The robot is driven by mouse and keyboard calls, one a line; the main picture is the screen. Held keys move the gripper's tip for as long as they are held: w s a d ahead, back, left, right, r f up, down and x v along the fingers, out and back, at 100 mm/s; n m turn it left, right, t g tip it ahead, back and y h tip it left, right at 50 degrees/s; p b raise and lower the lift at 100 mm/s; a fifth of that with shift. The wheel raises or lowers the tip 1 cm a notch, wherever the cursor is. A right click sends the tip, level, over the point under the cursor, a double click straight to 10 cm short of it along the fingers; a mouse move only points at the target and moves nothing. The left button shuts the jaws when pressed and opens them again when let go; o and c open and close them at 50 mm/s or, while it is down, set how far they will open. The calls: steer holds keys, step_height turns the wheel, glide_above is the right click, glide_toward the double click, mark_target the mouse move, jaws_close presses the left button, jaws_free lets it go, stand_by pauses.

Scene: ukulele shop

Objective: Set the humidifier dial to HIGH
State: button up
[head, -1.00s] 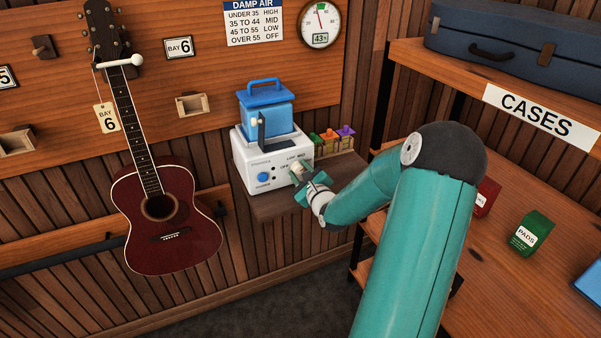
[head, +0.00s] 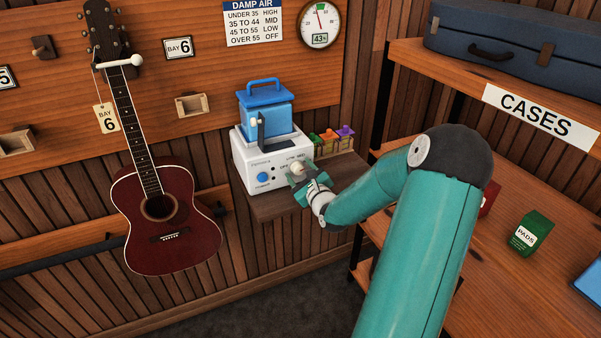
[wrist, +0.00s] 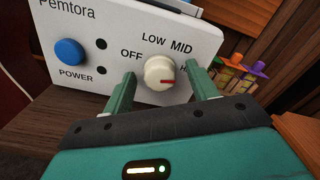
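The white humidifier (head: 262,172) with a blue tank (head: 265,115) stands on a small wall shelf. In the wrist view, its cream dial (wrist: 158,70) has a red mark pointing right, toward a label starting with H that my finger partly hides. OFF, LOW and MID labels show around the dial. My gripper (wrist: 160,72) is open, one finger on each side of the dial, with visible gaps between fingers and dial. In the head view my gripper (head: 300,174) is at the front right of the humidifier.
A blue power button (wrist: 69,52) is left of the dial. Several small colourful bottles (head: 331,140) stand behind to the right. A dark red ukulele (head: 165,225) hangs left. A wooden shelf (head: 510,190) is at right. The wall gauge (head: 320,25) reads 43%.

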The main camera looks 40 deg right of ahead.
steer(key=v, duration=1.4)
steer(key=shift+w+r, duration=0.1)
steer(key=shift+w, duration=0.05)
steer(key=w+a+r+n+g, duration=0.2)
steer(key=a+r+n+g, duration=0.15)
steer(key=a+n, duration=0.45)
steer(key=w+a+r+n+g, duration=0.15)
steer(key=a+n+g, duration=0.35)
steer(key=n, duration=0.5)
steer(key=s+a+r+n+g+y, duration=0.1)
steer(key=s+a+r+n+y, duration=0.1)
steer(key=s+a+r+n, duration=0.2)
steer(key=s+a+r+n+g+y, duration=0.2)
steer(key=s+a+r+n+y, duration=0.1)
steer(key=s+a+n, duration=0.8)
steer(key=a+r, duration=0.1)
steer(key=a, duration=0.3)
steer(key=shift+s+a+r, duration=0.15)
steer(key=shift+a, duration=0.2)
